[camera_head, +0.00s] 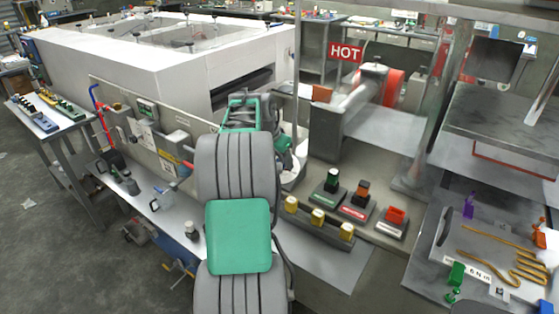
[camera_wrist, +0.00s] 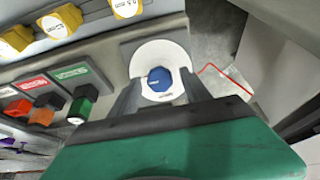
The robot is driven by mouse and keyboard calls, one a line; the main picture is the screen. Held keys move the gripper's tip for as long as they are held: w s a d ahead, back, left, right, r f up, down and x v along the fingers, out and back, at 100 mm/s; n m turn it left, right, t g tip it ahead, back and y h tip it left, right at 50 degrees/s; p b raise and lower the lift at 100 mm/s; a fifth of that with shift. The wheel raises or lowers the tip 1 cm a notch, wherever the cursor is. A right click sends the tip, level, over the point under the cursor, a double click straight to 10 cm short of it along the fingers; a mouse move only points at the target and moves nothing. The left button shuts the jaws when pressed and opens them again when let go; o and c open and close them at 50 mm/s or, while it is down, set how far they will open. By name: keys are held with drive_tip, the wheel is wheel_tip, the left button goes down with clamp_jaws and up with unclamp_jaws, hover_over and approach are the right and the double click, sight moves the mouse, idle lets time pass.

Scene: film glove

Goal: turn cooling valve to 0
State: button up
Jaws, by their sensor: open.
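A blue knob (camera_wrist: 160,79) sits at the middle of a round white dial (camera_wrist: 152,56) on a grey plate in the wrist view. I take it to be the cooling valve; its small lettering is too small to read. My gripper (camera_wrist: 160,84) is open, with one grey finger on each side of the blue knob. I cannot tell whether either finger touches it. In the head view my own arm hides the knob, and only a white rim of the dial (camera_head: 293,178) shows to the arm's right.
Yellow knobs (camera_head: 318,217) line the panel close by. Green (camera_head: 332,180), orange (camera_head: 360,193) and red (camera_head: 396,215) controls stand to their right. A red HOT sign (camera_head: 346,52) is behind. A red line (camera_wrist: 225,78) runs right of the dial.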

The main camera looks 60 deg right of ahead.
drive_tip(key=shift+c, duration=0.3)
clamp_jaws()
drive_tip(key=shift+r+n+p, duration=0.15)
drive_tip(key=shift+n+p, duration=0.15)
drive_tip(key=shift+p, duration=0.15)
drive_tip(key=n+p, duration=0.3)
drive_tip(key=shift+w+a+r+p, duration=0.1)
drive_tip(key=shift+w+p, duration=0.05)
drive_tip(key=shift+p, duration=0.25)
drive_tip(key=n+g+p, duration=0.1)
drive_tip(key=n+p, duration=0.2)
drive_tip(key=n, duration=0.1)
drive_tip(key=shift+n+p, duration=0.4)
drive_tip(key=n+p, duration=0.2)
drive_tip(key=n, duration=0.2)
drive_tip(key=shift+w+h+p, duration=0.1)
drive_tip(key=shift+h+p, duration=0.2)
drive_tip(key=shift+p, duration=0.1)
drive_tip(key=n, duration=0.1)
drive_tip(key=n+p, duration=0.1)
drive_tip(key=n, duration=0.1)
drive_tip(key=n+p, duration=0.1)
drive_tip(key=n, duration=0.1)
drive_tip(key=shift+a+f+g, duration=0.1)
drive_tip(key=shift+f+g, duration=0.2)
drive_tip(key=shift+g, duration=0.1)
